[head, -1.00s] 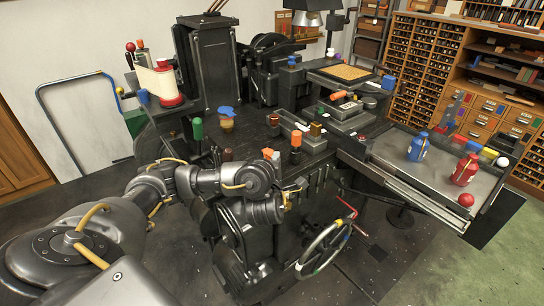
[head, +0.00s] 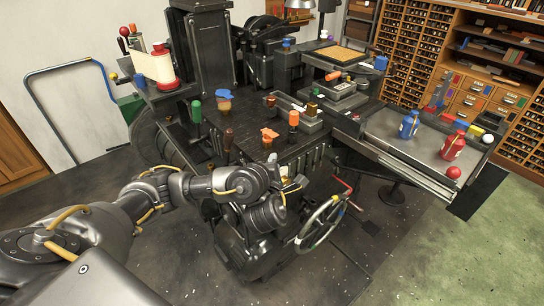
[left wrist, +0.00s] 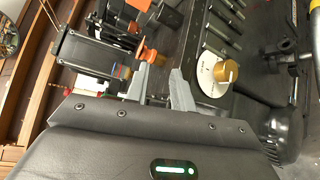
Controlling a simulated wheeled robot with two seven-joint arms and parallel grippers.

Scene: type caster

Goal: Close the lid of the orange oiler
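In the head view the orange oiler (head: 269,135) stands on the near part of the machine top, a flat orange lid over a dark body; the lid looks raised, but its exact angle is too small to tell. My left arm's wrist is just in front of and below it; its fingers are hard to make out there. In the left wrist view my left gripper (left wrist: 158,88) is open, its two grey fingers apart with nothing between them. An orange flanged piece (left wrist: 150,53) is beyond the fingertips; I cannot tell whether it is the oiler. My right gripper is not in view.
An orange-topped post (head: 294,118) stands right of the oiler. A similar blue-lidded oiler (head: 224,96) and a green handle (head: 196,111) are to the left. A handwheel (head: 322,224) is below right. A tray (head: 400,160) holds blue and red bottles. A white dial (left wrist: 212,75) is near the right finger.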

